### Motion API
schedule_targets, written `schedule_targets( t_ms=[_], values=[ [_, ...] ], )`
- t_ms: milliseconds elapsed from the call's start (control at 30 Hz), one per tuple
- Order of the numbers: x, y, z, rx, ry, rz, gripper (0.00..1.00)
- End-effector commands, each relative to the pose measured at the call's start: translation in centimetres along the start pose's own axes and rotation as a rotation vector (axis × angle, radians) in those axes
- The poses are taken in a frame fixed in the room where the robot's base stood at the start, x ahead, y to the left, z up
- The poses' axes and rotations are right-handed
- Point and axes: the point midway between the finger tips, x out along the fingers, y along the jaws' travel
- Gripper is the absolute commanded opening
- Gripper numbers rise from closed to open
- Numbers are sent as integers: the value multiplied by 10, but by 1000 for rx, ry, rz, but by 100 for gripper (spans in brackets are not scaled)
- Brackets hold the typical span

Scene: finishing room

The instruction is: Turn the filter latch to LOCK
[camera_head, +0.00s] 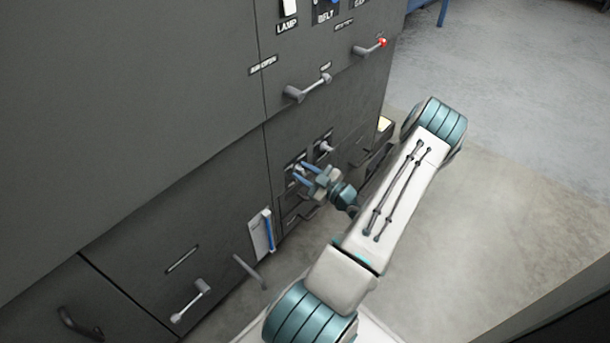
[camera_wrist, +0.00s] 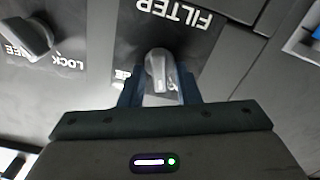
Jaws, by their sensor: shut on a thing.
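The filter latch (camera_wrist: 159,70) is a small grey lever on a dark plate labelled FILTER (camera_wrist: 174,14), upside down in the wrist view. My gripper (camera_wrist: 160,92) has its two blue fingers on either side of the latch and is shut on it. The lettering beside the latch is mostly hidden by my fingers, so I cannot read its position. In the head view my gripper (camera_head: 308,174) is at the lower part of the dark cabinet front, and its fingers hide most of the latch.
A second grey latch (camera_wrist: 30,38), with LOCK lettering beside it, is close by on the panel. In the head view, a lever handle (camera_head: 308,88) and a red-tipped lever (camera_head: 371,47) stick out above. A blue-edged holder (camera_head: 265,232) is lower left. Open floor lies to the right.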

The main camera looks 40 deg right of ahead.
Motion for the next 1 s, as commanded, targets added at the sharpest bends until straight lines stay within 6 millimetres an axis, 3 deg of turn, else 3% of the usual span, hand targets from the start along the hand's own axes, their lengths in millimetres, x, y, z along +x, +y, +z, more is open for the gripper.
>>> schedule_targets(
  t_ms=[500,1000],
  values=[
    [0,-2,2,-362,-3,2,7],
    [-1,-1,2,-442,-5,2,7]
  ],
)
